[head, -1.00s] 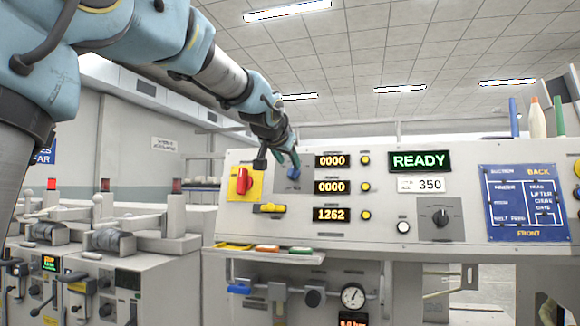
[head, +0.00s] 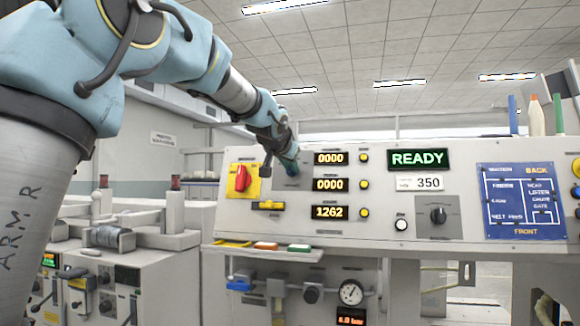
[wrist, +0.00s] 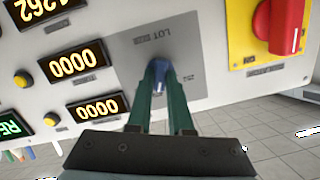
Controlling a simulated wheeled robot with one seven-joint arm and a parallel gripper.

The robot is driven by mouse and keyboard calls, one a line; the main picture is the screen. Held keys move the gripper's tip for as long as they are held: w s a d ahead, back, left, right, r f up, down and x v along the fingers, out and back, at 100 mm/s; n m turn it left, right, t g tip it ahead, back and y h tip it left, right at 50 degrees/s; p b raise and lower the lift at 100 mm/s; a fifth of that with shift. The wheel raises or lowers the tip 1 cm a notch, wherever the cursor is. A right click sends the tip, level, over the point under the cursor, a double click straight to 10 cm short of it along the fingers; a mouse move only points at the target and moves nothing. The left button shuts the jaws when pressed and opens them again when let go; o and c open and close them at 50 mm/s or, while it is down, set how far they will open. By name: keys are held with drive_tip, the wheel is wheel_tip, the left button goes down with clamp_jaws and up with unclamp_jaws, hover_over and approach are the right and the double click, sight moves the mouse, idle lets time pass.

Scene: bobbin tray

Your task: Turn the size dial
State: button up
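The dial is a blue knob (wrist: 160,74) on a grey plate (wrist: 190,70) of the sloping panel. The plate's upside-down label reads "LOT" and more that is partly hidden. My gripper (wrist: 157,72) has its two green fingers pointing at the panel, one on each side of the blue knob. The knob fills the narrow space between the tips. I cannot tell whether both fingers press on it. In the head view my gripper (head: 291,168) is at the grey plate and covers the knob.
A red rotary switch (head: 241,178) on a yellow plate sits left of the dial; it is close by in the wrist view (wrist: 284,25). Amber number displays (head: 329,158) stand to the right. A black dial (head: 437,214) lies further right, below the READY screen (head: 418,159).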

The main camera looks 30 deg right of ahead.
clamp_jaws()
idle(0.3)
drive_tip(key=shift+w+a+n+g+h+b, duration=0.1)
drive_tip(key=shift+n+g+h+b, duration=0.15)
drive_tip(key=shift+n, duration=1.45)
drive_tip(key=shift+a+n+g+h+b, duration=0.15)
drive_tip(key=shift+n+h+b, duration=0.15)
drive_tip(key=shift+n, duration=1.4)
drive_tip(key=shift+d, duration=0.1)
drive_tip(key=o, duration=0.6)
unclamp_jaws()
